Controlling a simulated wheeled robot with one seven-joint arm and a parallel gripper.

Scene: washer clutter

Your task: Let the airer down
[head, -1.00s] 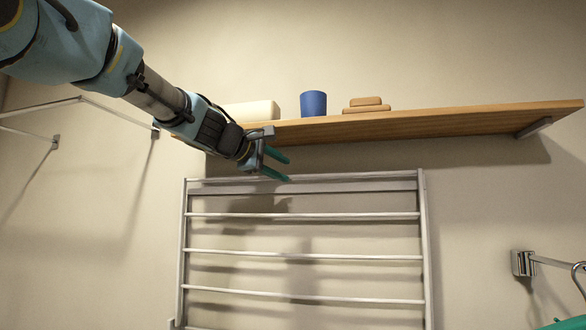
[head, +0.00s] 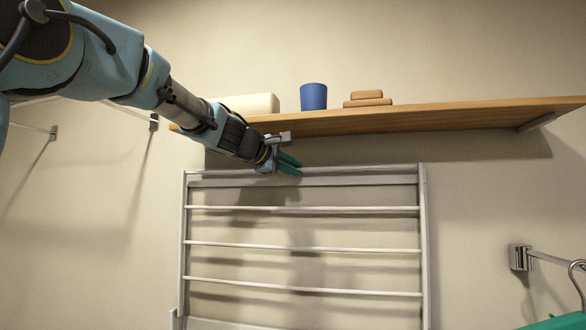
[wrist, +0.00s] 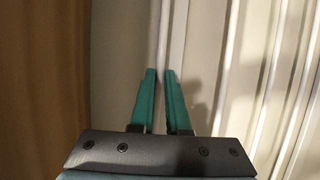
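The airer (head: 421,240) is a pale metal frame with several horizontal rods. It stands upright, flat and folded close to the wall, below the shelf. My gripper (head: 293,165) is at the airer's top rail (head: 350,180), a little left of its middle. In the wrist view my gripper (wrist: 160,74) has its two teal fingers apart, and the pale top rail (wrist: 174,25) runs past and between the fingertips. I cannot tell whether either finger touches the rail. The airer's lower end is out of view.
A wooden shelf (head: 430,118) runs just above my gripper, bearing a cream box (head: 252,103), a blue cup (head: 313,97) and brown stacked blocks (head: 367,98). A chrome wall rail (head: 521,257) with a hanger is at right, and a thin wall rack (head: 54,132) at left.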

